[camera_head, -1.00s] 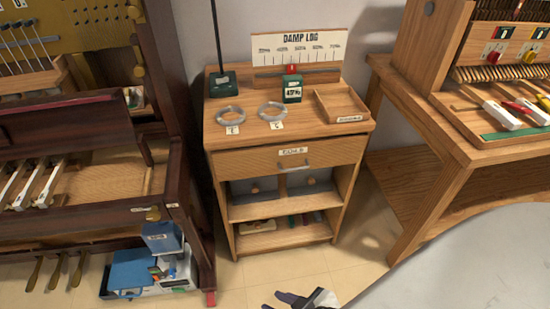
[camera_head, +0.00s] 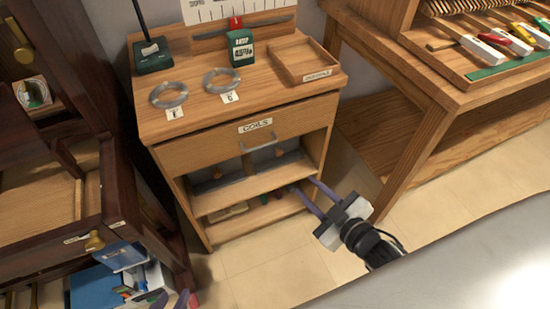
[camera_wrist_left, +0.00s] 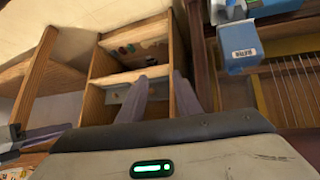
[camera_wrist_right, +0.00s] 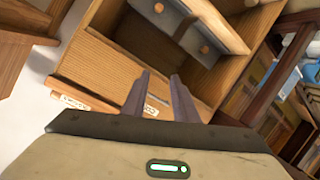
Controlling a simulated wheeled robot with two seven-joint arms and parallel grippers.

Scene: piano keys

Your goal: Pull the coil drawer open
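The coil drawer (camera_head: 205,151) is the wooden front under the cabinet top and looks shut. It has a COILS label (camera_head: 255,126) and a silver bar handle (camera_head: 258,146). My right gripper (camera_head: 302,186) is open and empty, in front of the lower shelves, right of and below the handle. In the right wrist view its two fingers (camera_wrist_right: 157,80) stand apart, with the label showing between and near them. My left gripper (camera_head: 173,298) only shows its finger tips at the bottom edge of the head view. Its fingers (camera_wrist_left: 164,78) are apart and empty in the left wrist view.
Two wire coils (camera_head: 169,94) (camera_head: 221,80), a green meter (camera_head: 240,47) and a wooden tray (camera_head: 306,60) are on the cabinet top. Open shelves (camera_head: 250,187) lie below the drawer. A dark piano case (camera_head: 120,190) stands left, a workbench (camera_head: 440,100) right. Floor in front is clear.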

